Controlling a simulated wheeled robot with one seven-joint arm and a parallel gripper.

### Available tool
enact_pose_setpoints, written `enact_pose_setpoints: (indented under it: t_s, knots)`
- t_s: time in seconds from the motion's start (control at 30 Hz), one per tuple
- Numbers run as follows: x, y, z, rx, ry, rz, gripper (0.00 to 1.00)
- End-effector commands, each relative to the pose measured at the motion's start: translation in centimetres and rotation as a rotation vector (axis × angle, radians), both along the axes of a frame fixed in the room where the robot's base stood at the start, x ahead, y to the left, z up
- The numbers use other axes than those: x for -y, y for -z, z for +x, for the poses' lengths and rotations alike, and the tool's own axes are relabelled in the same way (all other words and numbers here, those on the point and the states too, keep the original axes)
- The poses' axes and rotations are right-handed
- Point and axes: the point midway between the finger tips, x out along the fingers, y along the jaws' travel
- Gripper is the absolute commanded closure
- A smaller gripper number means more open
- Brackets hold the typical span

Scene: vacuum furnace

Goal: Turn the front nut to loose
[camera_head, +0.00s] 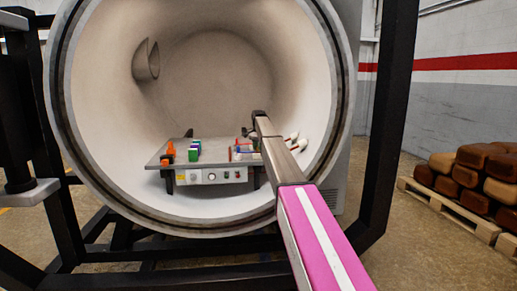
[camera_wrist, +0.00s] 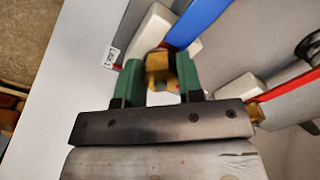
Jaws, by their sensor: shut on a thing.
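The front nut is most likely the brass-coloured nut (camera_wrist: 159,66) in the wrist view. My gripper (camera_wrist: 158,74) has its two green fingers on either side of it and is shut on it. A small white label (camera_wrist: 112,57) with dark lettering lies to the left of the fingers; I cannot read it surely. In the head view my gripper (camera_head: 250,131) is small, inside the round furnace chamber above the right part of a grey bench (camera_head: 183,152). The nut cannot be made out there.
A blue bar (camera_wrist: 198,20) and white blocks (camera_wrist: 154,33) crowd the fingers in the wrist view. The chamber rim (camera_head: 62,110) surrounds the opening my arm passes through. Orange (camera_head: 168,152) and green pieces (camera_head: 195,149) stand on the bench's left. A loaded pallet (camera_head: 450,208) stands outside right.

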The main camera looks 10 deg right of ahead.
Motion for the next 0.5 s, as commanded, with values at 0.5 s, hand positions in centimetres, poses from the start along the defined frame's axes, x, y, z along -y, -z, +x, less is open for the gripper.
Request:
enact_pose_setpoints:
  t_s: [0.5]
  knots:
    - [0.13, -0.02, -0.09, 0.0, -0.491, 0.001, 0.9]
